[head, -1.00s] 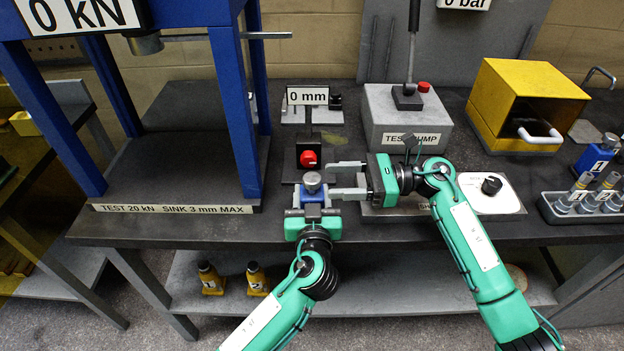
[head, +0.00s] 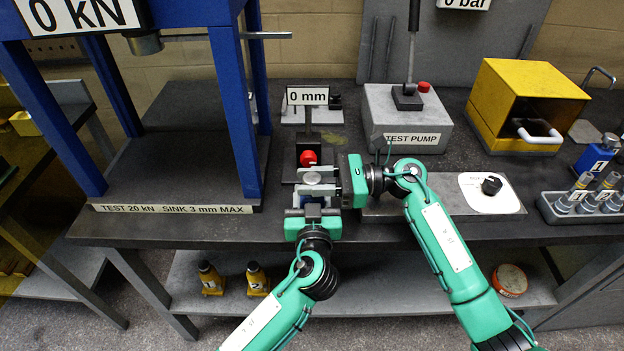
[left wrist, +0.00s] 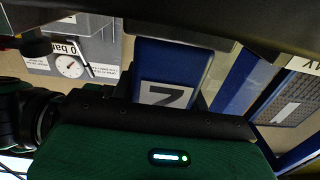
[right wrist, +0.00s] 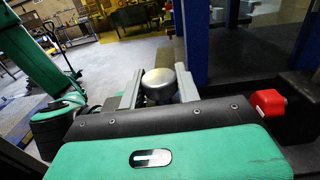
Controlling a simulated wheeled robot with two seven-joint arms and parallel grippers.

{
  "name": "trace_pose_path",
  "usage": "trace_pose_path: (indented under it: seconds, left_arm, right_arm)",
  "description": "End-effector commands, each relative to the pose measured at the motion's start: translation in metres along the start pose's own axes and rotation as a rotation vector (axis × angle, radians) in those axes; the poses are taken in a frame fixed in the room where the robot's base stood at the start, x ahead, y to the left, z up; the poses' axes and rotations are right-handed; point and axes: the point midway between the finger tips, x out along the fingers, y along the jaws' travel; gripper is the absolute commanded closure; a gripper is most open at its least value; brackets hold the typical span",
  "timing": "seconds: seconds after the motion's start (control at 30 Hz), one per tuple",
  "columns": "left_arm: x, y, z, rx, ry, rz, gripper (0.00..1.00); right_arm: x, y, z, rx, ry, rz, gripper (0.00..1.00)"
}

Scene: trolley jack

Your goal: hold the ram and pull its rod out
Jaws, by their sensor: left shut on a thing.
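The ram has a blue body (head: 313,198) with a round silver rod head (head: 312,178) on top. It stands upright near the front edge of the bench. My left gripper (head: 313,207) is shut on the blue body from the front. In the left wrist view the blue body (left wrist: 168,90) carries a white label with a dark character. My right gripper (head: 318,180) has come in from the right, with one finger on each side of the rod head. In the right wrist view the silver head (right wrist: 158,85) sits between the spread fingers; any contact is hard to judge.
Behind the ram stand a red button (head: 308,158) and a "0 mm" sign (head: 307,96). The blue press frame (head: 236,110) is close on the left.

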Motion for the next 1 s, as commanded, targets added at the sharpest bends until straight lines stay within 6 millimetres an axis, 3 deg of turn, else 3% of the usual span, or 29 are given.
trace_pose_path:
  seconds: [0.17,0.43,0.77,0.8,0.9,1.0]
  left_arm:
    - [0.000,0.000,0.000,0.000,0.000,0.000,0.96]
    - [-0.001,0.000,0.002,0.001,-0.003,0.000,0.96]
    - [-0.001,0.000,0.003,0.003,-0.005,0.000,0.96]
    - [-0.001,0.000,0.003,0.003,-0.005,0.000,0.96]
    - [-0.001,0.000,0.003,0.003,-0.005,0.000,0.95]
    - [-0.001,0.000,0.003,0.003,-0.005,0.000,0.96]
  right_arm:
    - [-0.001,-0.001,0.007,-0.003,0.001,-0.002,1.00]
    - [-0.001,-0.001,0.052,-0.008,-0.002,-0.002,1.00]
    - [-0.001,-0.001,0.059,-0.005,-0.006,-0.003,1.00]
    - [-0.001,-0.001,0.059,-0.005,-0.007,-0.003,0.63]
    - [-0.001,-0.001,0.058,-0.005,-0.005,-0.003,0.45]
    - [-0.001,-0.001,0.057,-0.003,-0.004,-0.002,0.45]
